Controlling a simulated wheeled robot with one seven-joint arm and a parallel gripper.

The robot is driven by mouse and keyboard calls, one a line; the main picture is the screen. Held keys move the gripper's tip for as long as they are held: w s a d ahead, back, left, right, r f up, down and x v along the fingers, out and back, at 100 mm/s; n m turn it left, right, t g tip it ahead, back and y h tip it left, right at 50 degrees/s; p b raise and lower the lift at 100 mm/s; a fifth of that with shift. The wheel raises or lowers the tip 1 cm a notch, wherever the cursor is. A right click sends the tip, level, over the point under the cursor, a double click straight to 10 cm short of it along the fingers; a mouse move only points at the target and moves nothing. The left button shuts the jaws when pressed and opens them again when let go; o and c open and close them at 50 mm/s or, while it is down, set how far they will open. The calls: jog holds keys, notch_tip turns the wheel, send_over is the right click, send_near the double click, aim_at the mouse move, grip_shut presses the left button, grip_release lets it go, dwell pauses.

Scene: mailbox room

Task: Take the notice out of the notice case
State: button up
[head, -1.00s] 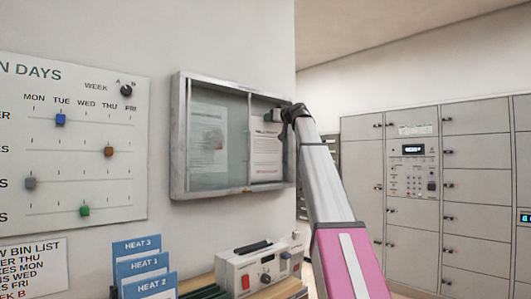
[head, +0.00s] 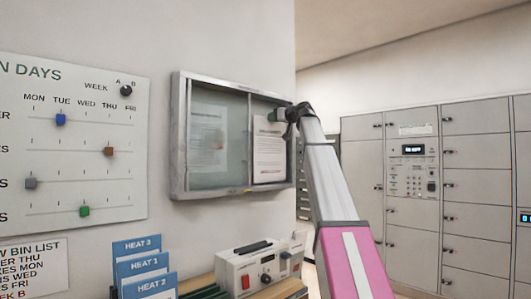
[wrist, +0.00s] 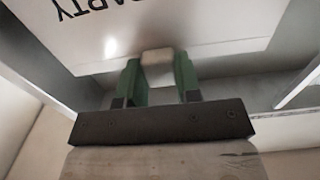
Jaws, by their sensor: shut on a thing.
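The notice case (head: 181,135) is a grey metal-framed box on the wall, in the middle of the head view. A white printed notice (head: 268,158) is at its right half, which looks uncovered. My gripper (head: 277,115) is at the notice's top right. In the wrist view the green fingers (wrist: 158,80) are shut on a pale tab-like piece at the edge of the notice (wrist: 185,28), whose large letters appear upside down. Whether the notice still touches the case back cannot be told.
Another sheet (head: 208,140) hangs behind the glass in the left half of the case. A day-slider board (head: 75,215) is on the wall at left. A control box (head: 258,268) and blue cards (head: 142,267) stand below. Grey lockers (head: 412,220) are at right.

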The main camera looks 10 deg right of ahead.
jog(key=v, duration=0.6)
dwell(0.5)
jog(key=shift+f, duration=0.1)
